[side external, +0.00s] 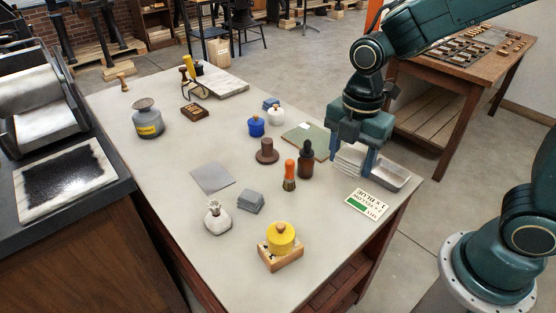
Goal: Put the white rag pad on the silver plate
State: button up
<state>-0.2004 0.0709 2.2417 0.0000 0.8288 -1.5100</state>
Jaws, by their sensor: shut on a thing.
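The white rag pad (346,161) looks like a small stack of pale folded cloth near the right end of the table. My gripper (353,160) points down over it and is shut on it, with the fingers partly hiding it. I cannot tell whether the pad touches the surface below. The silver plate (212,177) is a thin, flat grey square lying bare on the table, left of the middle and well to the left of my gripper.
A shallow metal tray (394,178) lies beside the pad. A grey rag pad (250,201) and a white-grey jar (217,218) stand near the plate. A brown knob (267,152), an orange-topped tool (289,174) and a dark dropper bottle (306,163) stand between gripper and plate.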

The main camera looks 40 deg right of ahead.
jog(key=w+a+r, duration=0.2)
jog(key=w, duration=0.7)
jog(key=w+a+r, duration=0.1)
jog(key=w+a, duration=0.2)
jog(key=w, duration=0.6)
jog(key=m, duration=0.2)
send_over(224, 178)
jog(key=shift+f, duration=1.15)
jog(key=shift+f, duration=0.1)
notch_tip(224, 178, down, 16)
jog(key=shift+r, duration=0.2)
jog(key=shift+f, duration=2.1)
